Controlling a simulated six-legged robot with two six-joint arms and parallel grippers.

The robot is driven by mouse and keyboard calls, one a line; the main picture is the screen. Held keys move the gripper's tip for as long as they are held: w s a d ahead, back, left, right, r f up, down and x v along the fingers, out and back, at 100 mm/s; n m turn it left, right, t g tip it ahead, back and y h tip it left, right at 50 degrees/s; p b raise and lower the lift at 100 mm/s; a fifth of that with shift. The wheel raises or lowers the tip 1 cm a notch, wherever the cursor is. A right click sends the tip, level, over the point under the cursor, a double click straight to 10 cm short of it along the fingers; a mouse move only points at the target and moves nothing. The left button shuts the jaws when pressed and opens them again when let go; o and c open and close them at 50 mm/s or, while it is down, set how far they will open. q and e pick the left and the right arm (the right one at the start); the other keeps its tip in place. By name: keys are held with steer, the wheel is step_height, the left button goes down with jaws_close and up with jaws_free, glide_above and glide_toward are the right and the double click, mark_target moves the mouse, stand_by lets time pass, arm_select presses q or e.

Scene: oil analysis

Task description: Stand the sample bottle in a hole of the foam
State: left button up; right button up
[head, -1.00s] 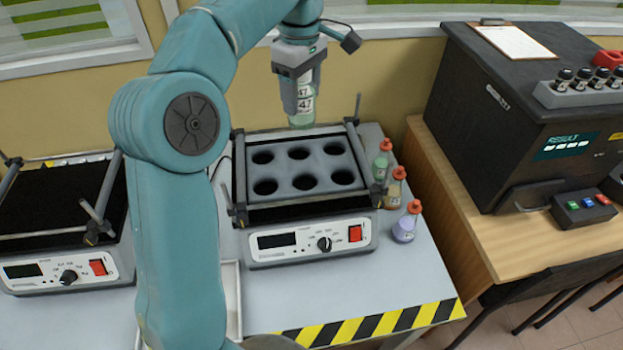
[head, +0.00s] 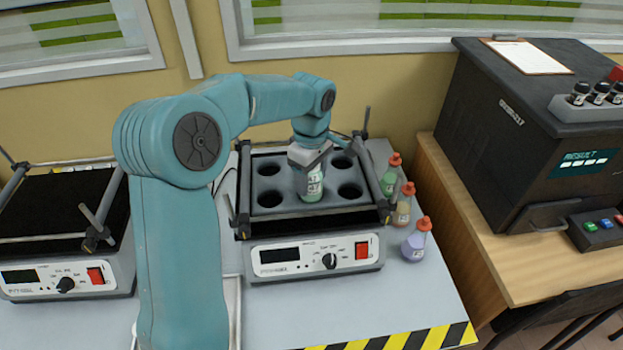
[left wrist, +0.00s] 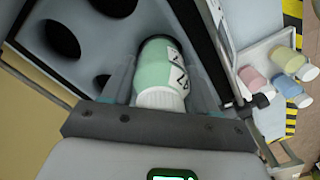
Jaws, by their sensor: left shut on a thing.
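The sample bottle (head: 313,187), pale green with a white label, is upright in my left gripper (head: 311,168). The grey foam (head: 290,207) lies in the shaker frame. The bottle covers the foam's middle front hole from the head view, and its lower end shows no clear gap there; I cannot tell whether it is in the hole. In the left wrist view, the bottle's white cap (left wrist: 160,99) is between the shut fingers, and its body extends toward the foam (left wrist: 110,30). The other visible holes are empty. My right gripper is out of view.
Several small red-capped bottles, one of them purple (head: 414,246), stand right of the shaker (head: 315,258). Rods and clamps (head: 364,150) rise at its corners. A second shaker (head: 62,275) is at the left. A black analyser (head: 510,130) stands on the right-hand table.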

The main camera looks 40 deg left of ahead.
arm_select(q)
steer(key=shift+f, duration=0.45)
steer(key=shift+s+a, duration=0.1)
steer(key=shift+s, duration=0.05)
steer(key=shift+f, duration=0.1)
steer(key=o, duration=1.2)
steer(key=shift+r, duration=0.3)
step_height(320, 180, up, 12)
steer(key=shift+f+p, duration=0.1)
steer(key=shift+p, duration=0.45)
